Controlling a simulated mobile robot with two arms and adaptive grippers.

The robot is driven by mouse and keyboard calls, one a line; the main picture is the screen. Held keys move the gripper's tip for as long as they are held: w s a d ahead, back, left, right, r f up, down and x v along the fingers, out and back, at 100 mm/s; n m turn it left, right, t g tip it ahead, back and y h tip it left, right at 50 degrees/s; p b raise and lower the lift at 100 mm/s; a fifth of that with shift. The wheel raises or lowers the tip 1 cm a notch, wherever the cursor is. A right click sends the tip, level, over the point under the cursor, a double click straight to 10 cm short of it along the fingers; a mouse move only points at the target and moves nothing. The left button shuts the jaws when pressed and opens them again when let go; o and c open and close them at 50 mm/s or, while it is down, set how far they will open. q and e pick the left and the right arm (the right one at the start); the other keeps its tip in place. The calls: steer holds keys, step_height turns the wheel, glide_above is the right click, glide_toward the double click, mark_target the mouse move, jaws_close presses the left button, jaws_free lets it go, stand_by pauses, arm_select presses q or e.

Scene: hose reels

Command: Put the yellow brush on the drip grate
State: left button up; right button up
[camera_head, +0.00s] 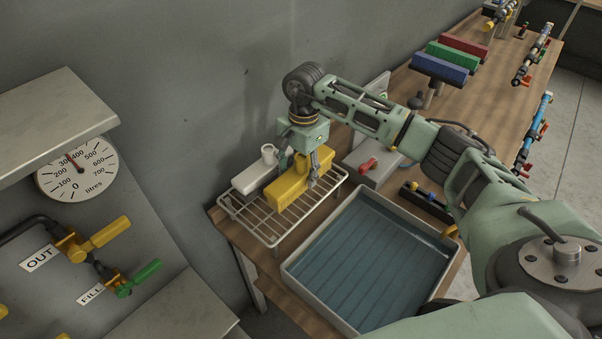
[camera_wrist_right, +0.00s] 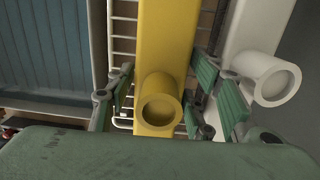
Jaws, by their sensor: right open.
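The yellow brush (camera_head: 289,185) rests on the wire drip grate (camera_head: 262,240), beside a white brush (camera_head: 253,177). My right gripper (camera_head: 297,164) is above the yellow brush with its fingers on either side of the brush's round handle. In the right wrist view, the yellow brush (camera_wrist_right: 165,50) lies between the open fingers of my right gripper (camera_wrist_right: 160,95), with gaps on both sides. The white brush (camera_wrist_right: 262,50) is right of the fingers there, and bars of the drip grate (camera_wrist_right: 123,45) show beneath. My left gripper is not in view.
A water-filled tray (camera_head: 370,262) stands right of the grate on the wooden bench (camera_head: 400,85). Red, green and blue brushes (camera_head: 439,69) sit on stands farther back. A grey box with a red tap (camera_head: 369,165) is close behind the tray. A wall rises behind the grate.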

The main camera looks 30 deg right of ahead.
steer(key=r+b, duration=0.1)
steer(key=r, duration=0.2)
steer(key=r+b, duration=0.1)
steer(key=r, duration=0.5)
steer(key=shift+w+d+r+b, duration=0.25)
steer(key=shift+d+r+b, duration=0.05)
steer(key=shift+r+b, duration=0.1)
steer(key=shift+r, duration=0.6)
